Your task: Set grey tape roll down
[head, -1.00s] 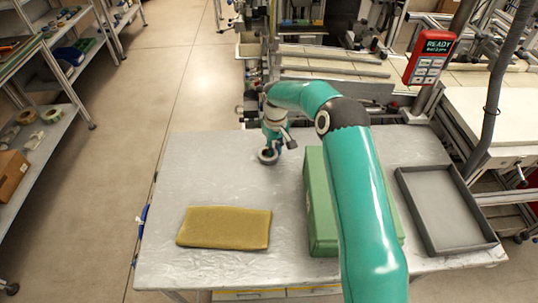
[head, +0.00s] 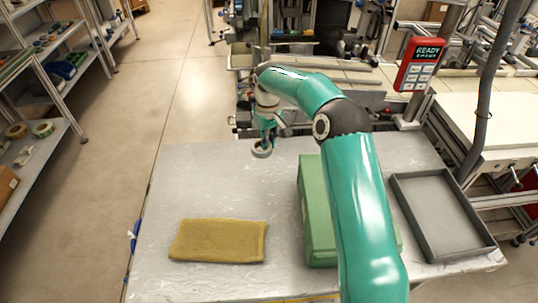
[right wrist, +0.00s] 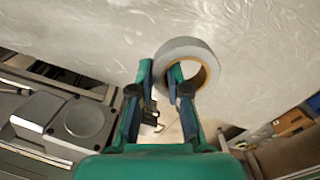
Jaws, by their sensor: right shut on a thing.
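The grey tape roll (head: 262,150) is at the far edge of the table, below my right gripper (head: 264,140). In the right wrist view the grey tape roll (right wrist: 187,63) shows as a ring with a brown core. My right gripper (right wrist: 162,82) is shut on it, with one finger inside the ring and one outside. I cannot tell whether the roll touches the table (head: 215,185). My left gripper is not in view.
A yellow-brown folded cloth (head: 218,240) lies at the table's front left. A green box (head: 318,215) stands in the middle, partly behind my right arm. A grey tray (head: 445,215) lies at the right. The table's left half behind the cloth is clear.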

